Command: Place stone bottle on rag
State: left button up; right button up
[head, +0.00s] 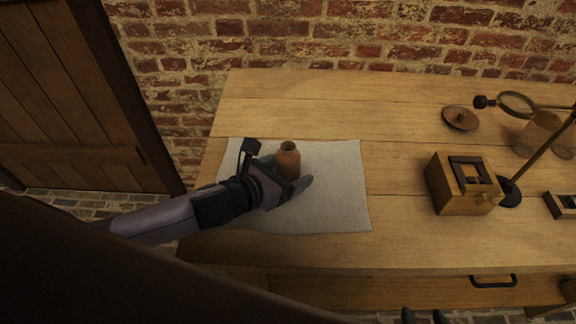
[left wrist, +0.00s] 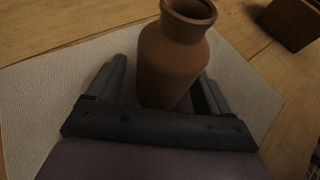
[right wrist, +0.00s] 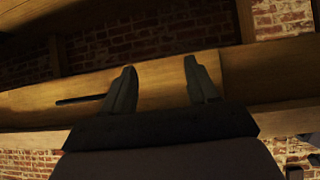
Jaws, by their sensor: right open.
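The stone bottle (head: 288,161), brown with a short neck, stands upright on the pale grey rag (head: 335,200) on the wooden table. My left gripper (head: 290,187) is low over the rag, with its fingers on either side of the bottle. In the left wrist view the bottle (left wrist: 175,60) is between the spread fingers, with a gap beside the left finger; contact at the right finger cannot be told. The rag (left wrist: 50,90) shows beneath. My right gripper (head: 424,316) is open and empty at the front of the table, below its edge.
A wooden box (head: 458,190) stands right of the rag. A magnifier stand (head: 540,155), a round brown lid (head: 461,118) and a glass jar (head: 535,135) are further right. A drawer with a dark handle (head: 493,281) is in the front. The table behind the rag is clear.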

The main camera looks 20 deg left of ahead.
pick_arm(q)
jog(key=shift+r, duration=0.2)
jog(key=shift+r, duration=0.5)
jog(key=shift+s+r, duration=0.15)
jog(key=shift+r, duration=0.15)
jog(key=v, duration=1.1)
jog(key=shift+s+a+r, duration=0.1)
jog(key=shift+s+a, duration=0.1)
jog(key=shift+s, duration=0.05)
